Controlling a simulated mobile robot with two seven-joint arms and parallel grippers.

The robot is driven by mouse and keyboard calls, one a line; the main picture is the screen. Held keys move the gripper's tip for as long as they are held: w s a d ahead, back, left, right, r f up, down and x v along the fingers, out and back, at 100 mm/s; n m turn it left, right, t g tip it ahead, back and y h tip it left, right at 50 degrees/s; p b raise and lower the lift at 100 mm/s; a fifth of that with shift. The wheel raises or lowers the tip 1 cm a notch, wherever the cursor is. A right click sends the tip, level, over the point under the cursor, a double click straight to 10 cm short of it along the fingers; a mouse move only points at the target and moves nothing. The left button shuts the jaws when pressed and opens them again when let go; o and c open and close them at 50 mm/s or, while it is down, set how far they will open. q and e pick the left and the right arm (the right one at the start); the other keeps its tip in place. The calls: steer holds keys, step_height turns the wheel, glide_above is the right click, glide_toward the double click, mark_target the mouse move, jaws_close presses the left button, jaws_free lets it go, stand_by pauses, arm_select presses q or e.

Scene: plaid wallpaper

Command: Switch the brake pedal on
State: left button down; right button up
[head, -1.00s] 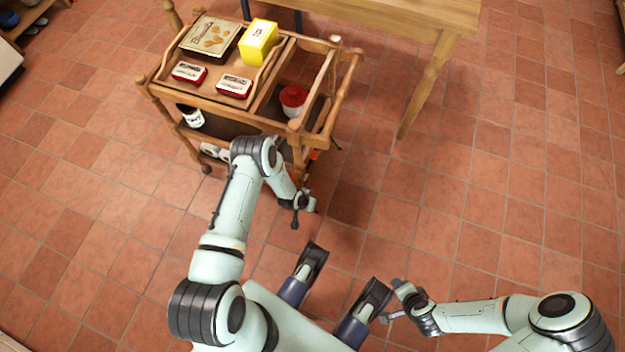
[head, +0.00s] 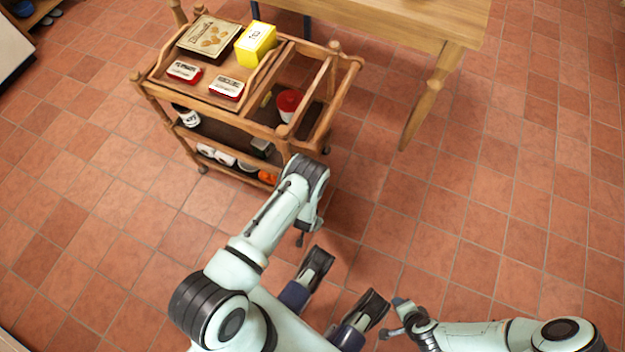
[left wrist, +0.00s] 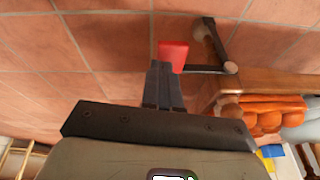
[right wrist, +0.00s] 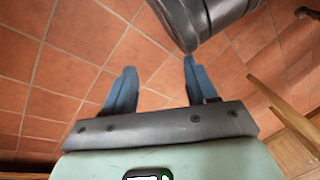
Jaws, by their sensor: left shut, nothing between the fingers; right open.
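A red pedal pad (left wrist: 173,54) sits on a dark rod by a caster at the foot of the wooden trolley in the left wrist view. My left gripper (left wrist: 165,68) is shut and empty. Its fingertips overlap the pad's lower edge in that view; I cannot tell whether they touch it. In the head view the pad is not visible, and my left arm covers the trolley's near right corner. My right gripper (right wrist: 160,72) is open and empty above the floor, away from the trolley.
The wooden trolley (head: 262,106) carries a yellow box (head: 256,44), red-and-white packs (head: 227,89) and a tray; its lower shelves hold orange items (left wrist: 262,114) and jars. A wooden table (head: 400,22) stands behind at right. The tiled floor (head: 500,200) at right is clear.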

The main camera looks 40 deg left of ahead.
arm_select(q)
steer(key=shift+d+f, duration=0.25)
steer(key=shift+f, duration=0.25)
arm_select(e)
steer(key=shift+s+d+f+g, duration=0.1)
steer(key=shift+s+f+g, duration=0.2)
steer(key=shift+s+f, duration=0.4)
arm_select(q)
steer(key=shift+s+d+f+b, duration=0.1)
steer(key=shift+b, duration=0.2)
